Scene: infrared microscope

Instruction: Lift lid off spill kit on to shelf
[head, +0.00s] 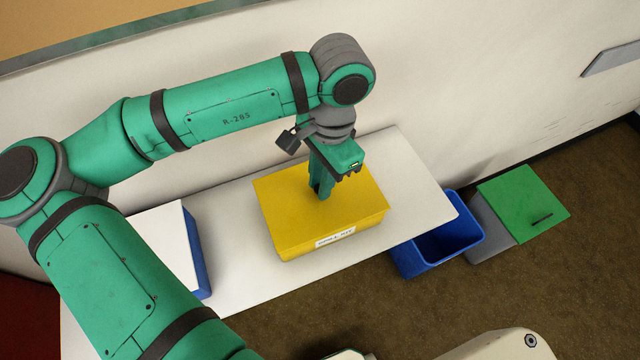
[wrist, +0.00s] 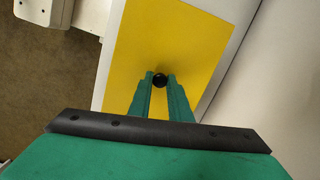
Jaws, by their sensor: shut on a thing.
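The yellow spill kit (head: 300,238) sits on the white shelf, with a white label on its front side. Its flat yellow lid (head: 285,205) shows on top; I cannot tell whether any gap lies between lid and box. My gripper (head: 323,192) points down over the middle of the lid. In the wrist view my gripper (wrist: 160,85) is shut on a small black round knob (wrist: 160,79) on the yellow lid (wrist: 180,40). The fingers hide part of the knob.
The white shelf (head: 425,195) runs along the wall, with bare room right and left of the kit. A white and blue box (head: 165,240) stands to the left. A blue open bin (head: 440,245) and a green-lidded grey bin (head: 525,200) stand on the floor at right.

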